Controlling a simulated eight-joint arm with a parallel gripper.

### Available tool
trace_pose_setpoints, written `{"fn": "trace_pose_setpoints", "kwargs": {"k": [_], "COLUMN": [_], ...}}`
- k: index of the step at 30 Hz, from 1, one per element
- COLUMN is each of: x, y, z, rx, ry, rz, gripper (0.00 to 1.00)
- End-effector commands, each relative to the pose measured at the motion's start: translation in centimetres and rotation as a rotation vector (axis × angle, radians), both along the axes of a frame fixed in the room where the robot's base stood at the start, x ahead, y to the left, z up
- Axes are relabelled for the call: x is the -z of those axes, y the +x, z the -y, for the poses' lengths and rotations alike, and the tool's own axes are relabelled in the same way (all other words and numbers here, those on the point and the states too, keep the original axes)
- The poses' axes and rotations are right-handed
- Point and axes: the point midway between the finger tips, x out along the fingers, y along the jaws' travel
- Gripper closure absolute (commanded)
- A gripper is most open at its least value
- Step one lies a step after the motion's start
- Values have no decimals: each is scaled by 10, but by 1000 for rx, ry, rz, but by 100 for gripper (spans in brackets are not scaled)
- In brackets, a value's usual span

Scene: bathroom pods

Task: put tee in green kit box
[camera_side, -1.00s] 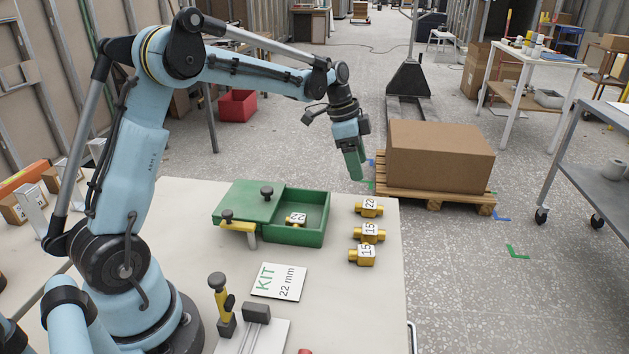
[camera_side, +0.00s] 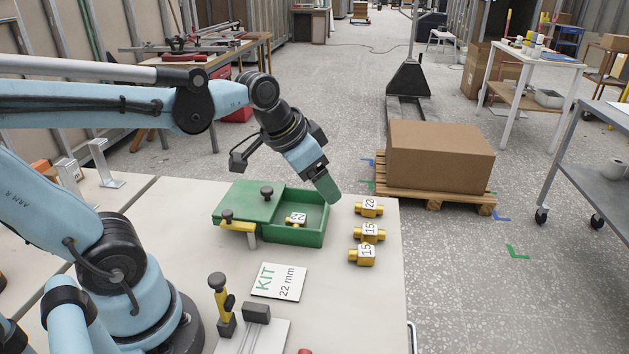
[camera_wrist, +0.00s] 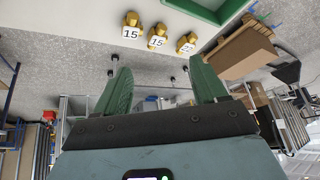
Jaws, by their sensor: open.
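The green kit box (camera_side: 262,240) stands on the pale table with its sliding lid partly back, so its right part is open. A brass tee marked 22 (camera_side: 296,219) lies inside the open part. To the right of the box stand three brass tees in a row: one marked 22 (camera_side: 368,207) at the back, one marked 15 (camera_side: 369,231) in the middle and one marked 15 (camera_side: 362,255) in front. My gripper (camera_side: 331,196) is above the box's right back corner, tilted, empty. In the wrist view its green fingers (camera_wrist: 160,85) are apart, and the tees show beyond them.
A card reading KIT 22 mm (camera_side: 279,281) lies in front of the box. A yellow-handled clamp (camera_side: 222,305) stands on the front of the table. A cardboard box (camera_side: 440,156) on a pallet stands on the floor beyond the table edge.

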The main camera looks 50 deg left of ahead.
Motion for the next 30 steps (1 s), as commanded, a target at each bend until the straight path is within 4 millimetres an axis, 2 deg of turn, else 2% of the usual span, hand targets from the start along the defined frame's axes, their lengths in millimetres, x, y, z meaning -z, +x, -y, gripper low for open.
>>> {"fn": "trace_pose_setpoints", "kwargs": {"k": [1, 3, 8, 10, 12, 25, 30], "x": [5, 12, 22, 24, 25, 23, 8], "y": [-11, -22, -36, -38, -39, -37, -22], "z": [4, 6, 10, 10, 10, 10, 9], "rx": [-28, -69, -128, -140, -145, -156, -282], "ry": [-11, -30, -60, -68, -71, -76, -147], "rz": [20, 47, 88, 95, 99, 96, 54], "gripper": [29, 29, 29, 40, 47, 47, 47]}}
